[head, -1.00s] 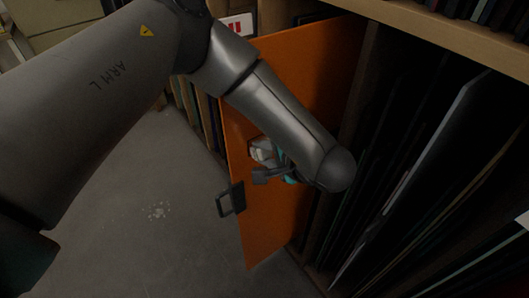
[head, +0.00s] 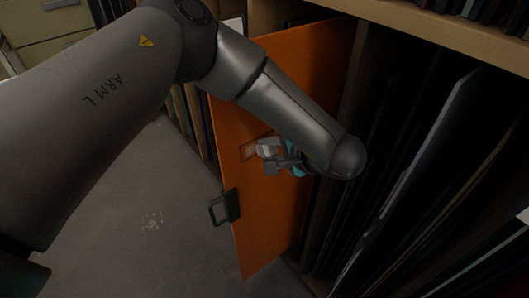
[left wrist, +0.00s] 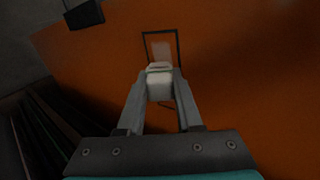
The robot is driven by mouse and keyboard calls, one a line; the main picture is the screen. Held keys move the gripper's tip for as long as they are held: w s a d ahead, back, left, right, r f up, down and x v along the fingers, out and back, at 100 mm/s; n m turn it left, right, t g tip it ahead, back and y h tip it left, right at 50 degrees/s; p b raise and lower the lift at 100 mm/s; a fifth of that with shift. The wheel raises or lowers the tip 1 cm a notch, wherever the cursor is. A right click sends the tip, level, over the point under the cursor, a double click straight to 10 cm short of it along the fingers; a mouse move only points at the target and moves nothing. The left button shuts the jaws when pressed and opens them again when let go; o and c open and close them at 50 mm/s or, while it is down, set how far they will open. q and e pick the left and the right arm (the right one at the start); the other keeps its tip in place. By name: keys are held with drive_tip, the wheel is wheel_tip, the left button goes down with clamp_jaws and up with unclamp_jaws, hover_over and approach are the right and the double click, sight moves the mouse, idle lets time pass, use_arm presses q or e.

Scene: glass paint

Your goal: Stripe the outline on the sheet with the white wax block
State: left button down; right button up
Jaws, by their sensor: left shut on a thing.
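The orange sheet (head: 265,225) stands upright, partly out of a rack. A small dark rectangular outline (head: 246,151) is on its face; it also shows in the left wrist view (left wrist: 177,45), with a pale patch (left wrist: 161,48) inside its upper part. My left gripper (head: 270,150) is at the outline's right side in the head view. It is shut on the white wax block (left wrist: 159,84), which covers part of the outline's lower area in the left wrist view. I cannot tell whether the block touches the sheet. My right gripper is not in view.
A black handle (head: 225,207) sits on the sheet's left edge. Dark panels (head: 410,190) stand in rack slots on the right, under a wooden shelf (head: 440,30). The grey floor (head: 120,215) at left has a pale spatter (head: 153,220).

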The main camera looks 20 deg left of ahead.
use_arm(q)
drive_tip(key=shift+w+d, duration=0.45)
drive_tip(key=shift+w, duration=0.2)
drive_tip(key=shift+w+d, duration=0.45)
drive_tip(key=shift+w, duration=0.15)
idle(0.6)
drive_tip(key=shift+s+a+p, duration=1.25)
drive_tip(key=shift+s+p, duration=0.05)
drive_tip(key=shift+s, duration=0.05)
drive_tip(key=shift+s+a+r+p, duration=0.15)
drive_tip(key=shift+s+a+p, duration=0.25)
drive_tip(key=shift+s+p, duration=0.2)
drive_tip(key=shift+s+a+p, duration=0.5)
drive_tip(key=shift+s+a, duration=0.1)
drive_tip(key=shift+s, duration=0.15)
